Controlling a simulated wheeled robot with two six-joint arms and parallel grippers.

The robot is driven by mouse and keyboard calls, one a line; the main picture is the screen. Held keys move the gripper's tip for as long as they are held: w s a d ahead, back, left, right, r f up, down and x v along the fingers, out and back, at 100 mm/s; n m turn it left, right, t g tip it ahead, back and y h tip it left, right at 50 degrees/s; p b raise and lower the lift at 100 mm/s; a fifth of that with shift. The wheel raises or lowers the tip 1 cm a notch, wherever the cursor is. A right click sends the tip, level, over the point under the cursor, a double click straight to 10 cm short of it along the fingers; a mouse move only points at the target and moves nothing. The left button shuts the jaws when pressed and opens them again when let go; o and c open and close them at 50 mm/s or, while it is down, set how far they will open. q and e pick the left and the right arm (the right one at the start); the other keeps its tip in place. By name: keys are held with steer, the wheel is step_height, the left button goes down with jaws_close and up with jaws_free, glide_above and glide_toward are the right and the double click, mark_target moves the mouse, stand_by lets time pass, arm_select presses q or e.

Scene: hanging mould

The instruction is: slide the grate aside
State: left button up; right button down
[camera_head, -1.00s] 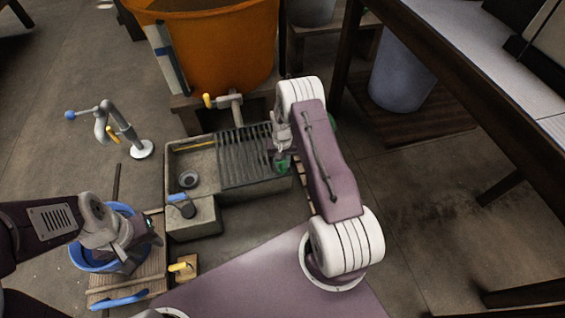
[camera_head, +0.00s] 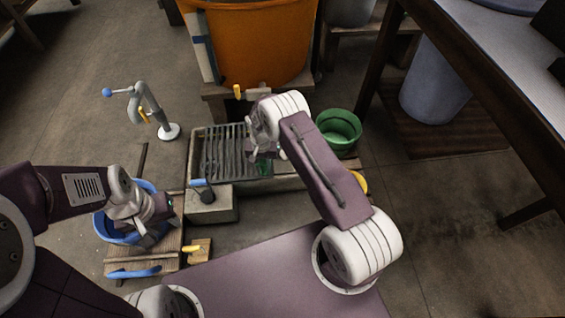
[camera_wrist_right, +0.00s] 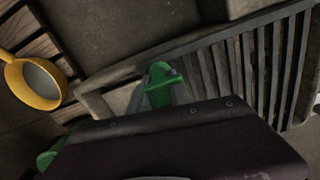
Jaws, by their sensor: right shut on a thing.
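The grate (camera_head: 222,150), a dark slatted panel, lies over the left part of the grey stone sink (camera_head: 285,183). In the right wrist view its slats (camera_wrist_right: 245,75) run off to the right, with a green handle (camera_wrist_right: 160,88) at the near end. My right gripper (camera_head: 262,158) is shut on this green handle at the grate's right end; its fingertips are largely hidden. My left gripper (camera_head: 150,232) hangs over the blue basin (camera_head: 112,230), well away from the grate; its finger opening is unclear.
A green bucket (camera_head: 338,128) stands right of the sink. A large orange tub (camera_head: 250,45) with a yellow-handled tap stands behind. A stone block (camera_head: 212,207) adjoins the sink's front left. A dark-legged table (camera_head: 500,75) is at right.

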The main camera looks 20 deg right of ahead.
steer(key=shift+w+a+b, duration=0.15)
steer(key=shift+w+a, duration=0.05)
steer(key=shift+a, duration=0.65)
steer(key=shift+w+a+b, duration=0.15)
steer(key=shift+w+a, duration=0.05)
steer(key=shift+a, duration=0.6)
steer(key=shift+w+a+b, duration=0.15)
steer(key=shift+w+a, duration=0.05)
steer(key=shift+a, duration=0.65)
steer(key=c, duration=1.2)
jaws_free()
step_height(320, 180, up, 9)
steer(key=p, duration=0.6)
